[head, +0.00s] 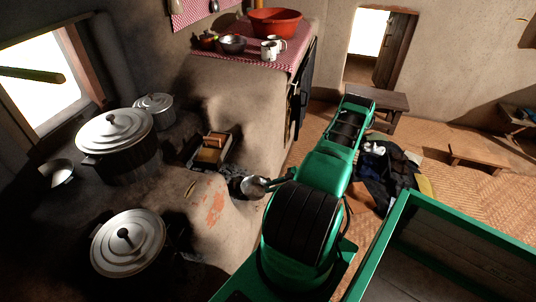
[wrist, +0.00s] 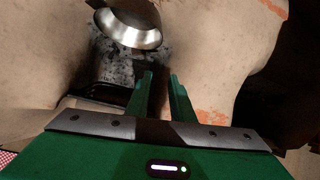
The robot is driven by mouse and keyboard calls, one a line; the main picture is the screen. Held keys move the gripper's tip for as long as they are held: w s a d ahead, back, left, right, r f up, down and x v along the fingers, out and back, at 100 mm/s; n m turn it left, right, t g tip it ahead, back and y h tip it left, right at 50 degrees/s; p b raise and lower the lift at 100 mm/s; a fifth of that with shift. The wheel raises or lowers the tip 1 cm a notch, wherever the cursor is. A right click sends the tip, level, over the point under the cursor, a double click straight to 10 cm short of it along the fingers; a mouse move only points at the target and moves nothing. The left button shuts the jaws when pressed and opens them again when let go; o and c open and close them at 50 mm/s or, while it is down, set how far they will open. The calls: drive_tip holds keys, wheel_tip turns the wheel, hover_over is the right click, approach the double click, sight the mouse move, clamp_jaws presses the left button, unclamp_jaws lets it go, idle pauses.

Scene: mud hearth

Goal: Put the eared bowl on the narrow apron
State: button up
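A shiny metal bowl-like vessel (head: 252,187) sits at the hearth's right edge, just left of my gripper (head: 277,183) in the head view. It also shows at the top of the wrist view (wrist: 130,24), ahead of the fingers and apart from them; no ear is clear on it. Another shallow metal bowl (head: 58,172) lies at the hearth's far left; I cannot tell which bowl is the eared one. In the wrist view my gripper (wrist: 160,76) has its green fingers apart with nothing between them. The mud hearth (head: 205,205) shows, but I cannot single out its narrow apron.
Lidded pots (head: 117,140) (head: 128,242) (head: 153,104) stand on the hearth. A small box-like thing (head: 212,150) lies in a recess. A checked counter holds a red basin (head: 274,21) and cups (head: 270,48). A wooden bench (head: 385,101) and floor lie beyond my arm.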

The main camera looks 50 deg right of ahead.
drive_tip(key=w+a+r+m+g+h, duration=0.15)
drive_tip(key=a+r+g, duration=0.35)
drive_tip(key=r, duration=1.3)
drive_tip(key=a+r+m+g+h, duration=0.1)
drive_tip(key=a+r+m+g, duration=0.25)
drive_tip(key=r, duration=1.55)
drive_tip(key=s+a+r+m+g+h, duration=0.2)
drive_tip(key=s+a+r+m, duration=0.2)
drive_tip(key=s+a+r, duration=0.65)
drive_tip(key=s+a+r+m, duration=0.4)
drive_tip(key=s+a+r, duration=0.2)
drive_tip(key=s, duration=0.4)
drive_tip(key=shift+s+a+r+m+h, duration=0.35)
drive_tip(key=shift+s+a+h, duration=0.1)
drive_tip(key=shift+a, duration=0.4)
drive_tip(key=shift+w+t, duration=0.1)
drive_tip(key=shift+t, duration=0.15)
drive_tip(key=shift+w+f, duration=0.25)
drive_tip(key=shift+w, duration=0.35)
